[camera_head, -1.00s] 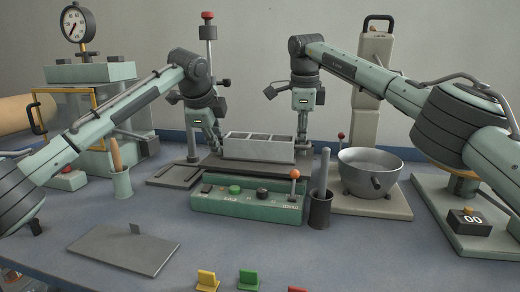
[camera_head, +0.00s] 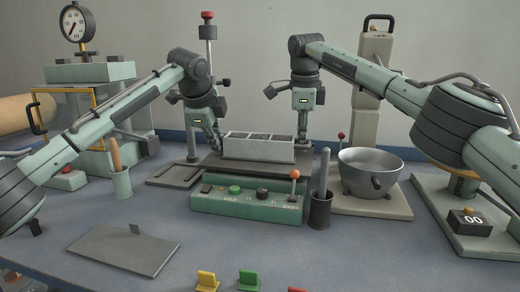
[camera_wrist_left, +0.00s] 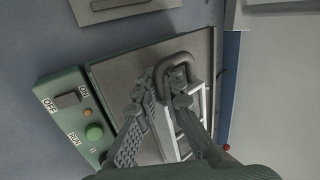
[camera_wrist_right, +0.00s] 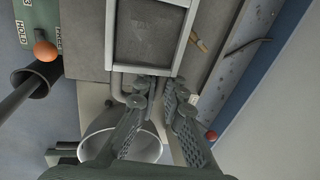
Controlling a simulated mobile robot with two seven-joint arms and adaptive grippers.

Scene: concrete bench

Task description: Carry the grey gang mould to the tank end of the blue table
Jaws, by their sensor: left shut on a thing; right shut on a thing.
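The grey gang mould (camera_head: 258,148) is a long box with several square compartments. It sits level at the dark plate of the green control unit, at the back middle of the blue table (camera_head: 160,215). My left gripper (camera_head: 217,146) is shut on the handle at the mould's left end; the left wrist view shows the fingers around the bent handle (camera_wrist_left: 172,72). My right gripper (camera_head: 302,140) is shut at the mould's right end; in the right wrist view its fingers close on the handle below the compartment (camera_wrist_right: 152,35). I cannot tell whether the mould's underside touches the plate.
The green control unit (camera_head: 245,200) with an orange-knobbed lever stands in front. A metal bowl (camera_head: 370,170) and dark cup (camera_head: 320,210) are at right. A gauge machine (camera_head: 90,72) stands at left. A flat grey plate (camera_head: 120,250) lies front left, with bare table around it.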

